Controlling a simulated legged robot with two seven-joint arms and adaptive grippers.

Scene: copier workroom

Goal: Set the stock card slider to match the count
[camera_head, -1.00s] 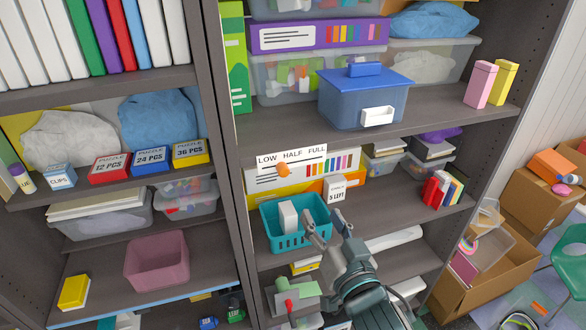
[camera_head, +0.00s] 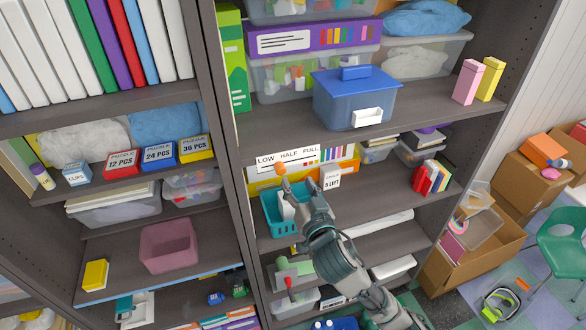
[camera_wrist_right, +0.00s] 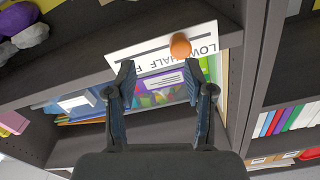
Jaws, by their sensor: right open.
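The white stock card (camera_head: 300,160) reads LOW, HALF, FULL and is on the shelf edge above the teal basket. Its orange slider knob (camera_head: 281,170) sits below the lettering, between LOW and HALF. In the right wrist view the card (camera_wrist_right: 125,58) appears inverted, with the knob (camera_wrist_right: 180,46) beyond the fingertips. A small count sign (camera_head: 331,179) reads what looks like "5 LEFT", right of the card. My right gripper (camera_head: 298,187) is open and empty, just below the card and over the basket, apart from the knob. My left gripper is out of view.
The teal basket (camera_head: 270,222) holds a white box, partly hidden by my right gripper. A blue lidded bin (camera_head: 340,108) stands on the shelf above. Red books (camera_head: 420,180) stand at right. Shelf boards and a vertical divider (camera_head: 226,150) bound the space.

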